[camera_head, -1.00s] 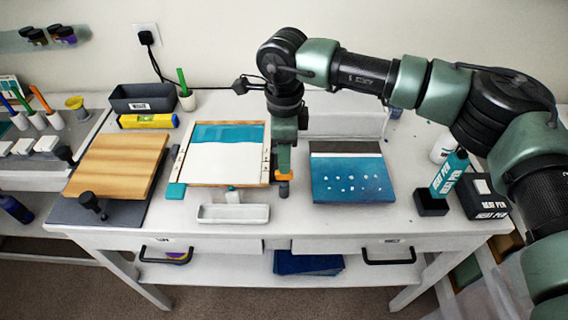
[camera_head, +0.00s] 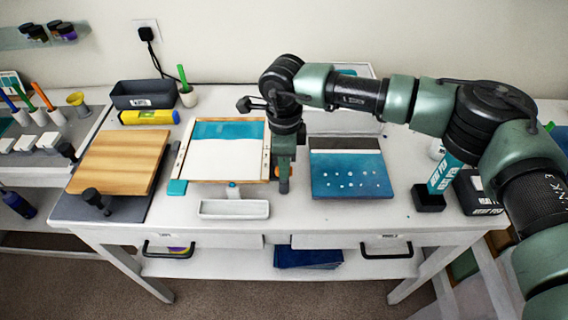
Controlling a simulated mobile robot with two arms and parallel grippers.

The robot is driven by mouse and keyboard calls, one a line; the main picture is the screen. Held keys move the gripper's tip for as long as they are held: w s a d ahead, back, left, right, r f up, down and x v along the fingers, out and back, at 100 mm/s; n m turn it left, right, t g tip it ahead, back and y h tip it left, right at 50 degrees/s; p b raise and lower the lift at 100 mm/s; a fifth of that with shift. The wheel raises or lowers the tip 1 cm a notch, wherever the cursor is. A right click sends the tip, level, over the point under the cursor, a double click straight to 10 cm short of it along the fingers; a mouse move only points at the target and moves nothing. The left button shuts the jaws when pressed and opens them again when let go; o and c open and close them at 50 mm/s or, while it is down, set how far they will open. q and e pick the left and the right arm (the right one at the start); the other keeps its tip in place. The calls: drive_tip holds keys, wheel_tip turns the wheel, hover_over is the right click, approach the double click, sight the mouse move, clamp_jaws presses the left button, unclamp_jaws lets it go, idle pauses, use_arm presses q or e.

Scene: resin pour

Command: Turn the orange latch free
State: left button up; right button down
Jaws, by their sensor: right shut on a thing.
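My right gripper (camera_head: 284,179) points down at the right side of the wood-edged frame (camera_head: 267,150), near its front corner. It is shut at the orange latch, which is almost wholly hidden by the fingers, so its angle cannot be made out. The frame holds a white panel with a teal band along its top. My left gripper is not in view.
A white tray (camera_head: 234,209) sits just in front of the frame. A blue dotted panel (camera_head: 350,178) lies to the gripper's right. A wooden board (camera_head: 118,162) lies at left. A teal heat pen (camera_head: 445,174) stands in a black holder (camera_head: 430,199) at right.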

drive_tip(key=shift+f+n+b, duration=0.1)
drive_tip(key=shift+n+b, duration=0.3)
drive_tip(key=shift+b, duration=0.3)
drive_tip(key=n+b, duration=0.4)
drive_tip(key=b, duration=0.2)
drive_tip(key=shift+f+n, duration=0.1)
drive_tip(key=shift+n, duration=0.2)
drive_tip(key=n+b, duration=0.2)
drive_tip(key=shift+n, duration=0.4)
drive_tip(key=n+b, duration=0.2)
drive_tip(key=n, duration=0.2)
drive_tip(key=shift+r+b, duration=0.2)
drive_tip(key=shift+b, duration=0.1)
drive_tip(key=n+b, duration=0.1)
drive_tip(key=n, duration=0.4)
drive_tip(key=shift+r+n, duration=0.1)
drive_tip(key=shift+n, duration=0.3)
drive_tip(key=c, duration=1.4)
unclamp_jaws()
